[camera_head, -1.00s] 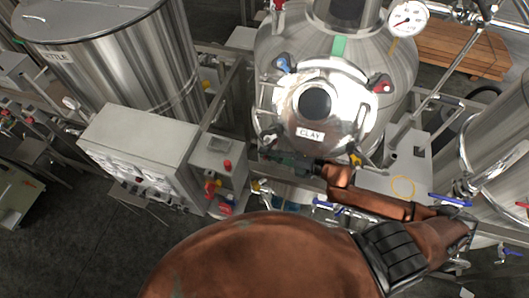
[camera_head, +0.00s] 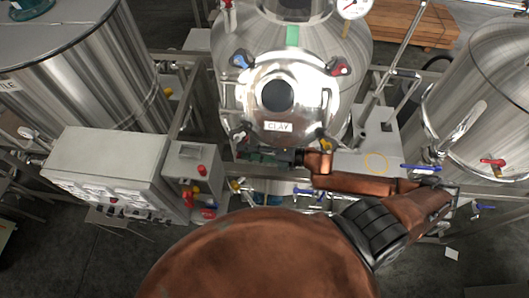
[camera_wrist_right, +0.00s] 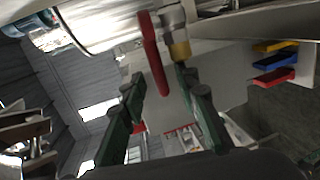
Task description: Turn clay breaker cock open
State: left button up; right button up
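The clay breaker tank (camera_head: 352,85) is a steel vessel with a round front hatch labelled CLAY (camera_head: 278,126). My right gripper (camera_head: 262,156) is low in front of it, just below the hatch. In the right wrist view, a red lever (camera_wrist_right: 153,57) joins a steel and brass valve fitting (camera_wrist_right: 179,42). The two green fingers of my right gripper (camera_wrist_right: 162,80) are spread apart, with the lower end of the red lever between them in the picture. I cannot tell if they touch it. My left gripper is not in view.
A grey control box (camera_head: 105,165) and a smaller box with red and yellow controls (camera_head: 195,160) stand left of the tank. A steel vessel (camera_head: 490,95) with a blue-handled valve (camera_head: 420,168) nearby is at right. Frame bars surround the tank.

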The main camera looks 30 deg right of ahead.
jog(key=v, duration=0.9)
jog(key=shift+s+d, duration=0.15)
